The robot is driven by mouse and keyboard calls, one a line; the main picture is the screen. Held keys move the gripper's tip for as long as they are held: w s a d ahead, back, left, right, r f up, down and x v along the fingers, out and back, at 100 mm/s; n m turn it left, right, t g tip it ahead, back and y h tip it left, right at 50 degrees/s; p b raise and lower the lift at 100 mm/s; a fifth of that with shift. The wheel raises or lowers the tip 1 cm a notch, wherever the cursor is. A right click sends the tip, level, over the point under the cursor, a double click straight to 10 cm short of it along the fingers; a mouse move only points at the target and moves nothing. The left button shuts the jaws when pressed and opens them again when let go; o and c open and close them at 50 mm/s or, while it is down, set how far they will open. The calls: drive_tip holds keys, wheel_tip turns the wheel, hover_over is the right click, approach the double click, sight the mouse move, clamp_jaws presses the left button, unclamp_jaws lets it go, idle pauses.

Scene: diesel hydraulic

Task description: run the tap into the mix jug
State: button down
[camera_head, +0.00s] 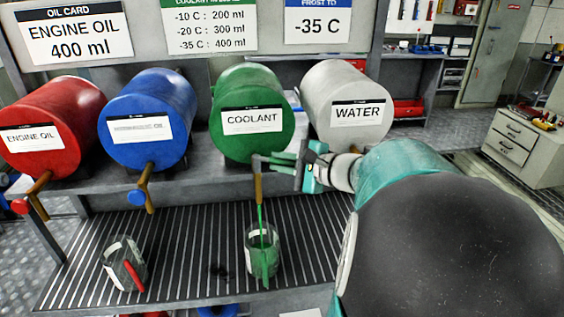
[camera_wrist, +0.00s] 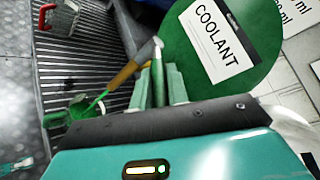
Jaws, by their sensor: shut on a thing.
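The green coolant drum (camera_head: 252,98) lies on its side on the shelf, its label facing me. Its brass tap (camera_head: 259,188) hangs below the front, and a green stream runs from it. The mix jug (camera_head: 251,240), clear with a green marking, stands on the slatted rack under the tap and the stream falls into it. My gripper (camera_head: 284,162) is shut on the tap's handle; the handle itself is mostly hidden by the fingers. In the wrist view the tap (camera_wrist: 130,68) shows beside my fingers (camera_wrist: 159,85), with green liquid running to the jug (camera_wrist: 72,112).
Red (camera_head: 55,120), blue (camera_head: 150,115) and white water (camera_head: 346,102) drums lie in the same row. A second jug (camera_head: 124,263) with a red marking stands left on the rack (camera_head: 190,265). A dark spill spot lies between the jugs. Cards hang above.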

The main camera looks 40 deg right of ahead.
drive_tip(key=shift+w+d+n+g+y, duration=0.35)
drive_tip(key=shift+n+g+y, duration=0.1)
drive_tip(key=shift+n+y, duration=0.45)
drive_tip(key=shift+w+d+n+g+y, duration=0.3)
drive_tip(key=shift+n+g+y, duration=0.2)
drive_tip(key=shift+n+y, duration=0.4)
drive_tip(key=shift+w+d+n+g+y, duration=0.25)
drive_tip(key=shift+d+n+g+y, duration=0.15)
drive_tip(key=shift+n+y, duration=0.5)
drive_tip(key=shift+y, duration=0.3)
drive_tip(key=c, duration=1.4)
unclamp_jaws()
drive_tip(key=shift+o, duration=0.2)
drive_tip(key=v, duration=1.3)
drive_tip(key=shift+s+d+r, duration=0.15)
drive_tip(key=shift+s+r, duration=0.05)
drive_tip(key=shift+s, duration=0.1)
